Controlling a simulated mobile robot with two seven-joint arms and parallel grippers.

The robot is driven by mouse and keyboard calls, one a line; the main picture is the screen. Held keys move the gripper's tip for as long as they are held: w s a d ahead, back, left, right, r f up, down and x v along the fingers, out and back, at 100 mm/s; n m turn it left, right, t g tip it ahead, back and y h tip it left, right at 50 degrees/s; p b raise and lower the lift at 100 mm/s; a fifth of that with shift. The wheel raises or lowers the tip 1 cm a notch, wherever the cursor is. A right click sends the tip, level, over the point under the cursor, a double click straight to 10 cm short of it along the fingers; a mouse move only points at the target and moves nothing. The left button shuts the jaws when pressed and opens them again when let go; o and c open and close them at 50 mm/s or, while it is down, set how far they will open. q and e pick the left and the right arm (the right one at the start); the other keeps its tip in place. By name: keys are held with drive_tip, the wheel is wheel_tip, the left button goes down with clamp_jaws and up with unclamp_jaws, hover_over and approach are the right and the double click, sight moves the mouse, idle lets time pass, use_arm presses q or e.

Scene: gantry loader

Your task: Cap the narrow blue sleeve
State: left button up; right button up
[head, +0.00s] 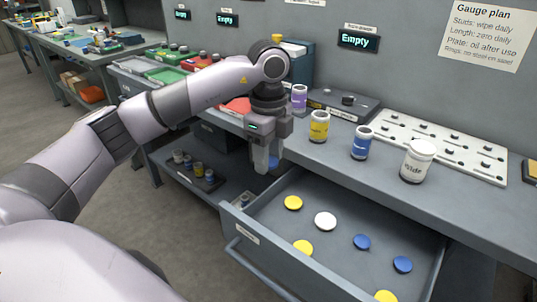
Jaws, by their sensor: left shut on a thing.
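The blue sleeve (361,145) stands upright on the bench top, between a yellow sleeve (319,128) and a white one marked "Wide" (416,162). Its label is too small to read. My left gripper (266,168) points down over the back left of the open drawer, left of the sleeves. It is shut on a small blue cap (273,162), mostly hidden by the fingers. Two more blue caps (362,242) (402,264) lie in the drawer (330,195). My right gripper is out of view.
The drawer also holds yellow caps (293,203) and a white cap (325,221). A purple sleeve (299,98) stands behind the yellow one. A white board with studs (440,145) lies behind the sleeves. A lower shelf (190,190) holds small jars.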

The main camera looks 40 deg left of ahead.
use_arm(q)
drive_tip(key=shift+r+p, duration=1.25)
drive_tip(key=shift+r, duration=0.4)
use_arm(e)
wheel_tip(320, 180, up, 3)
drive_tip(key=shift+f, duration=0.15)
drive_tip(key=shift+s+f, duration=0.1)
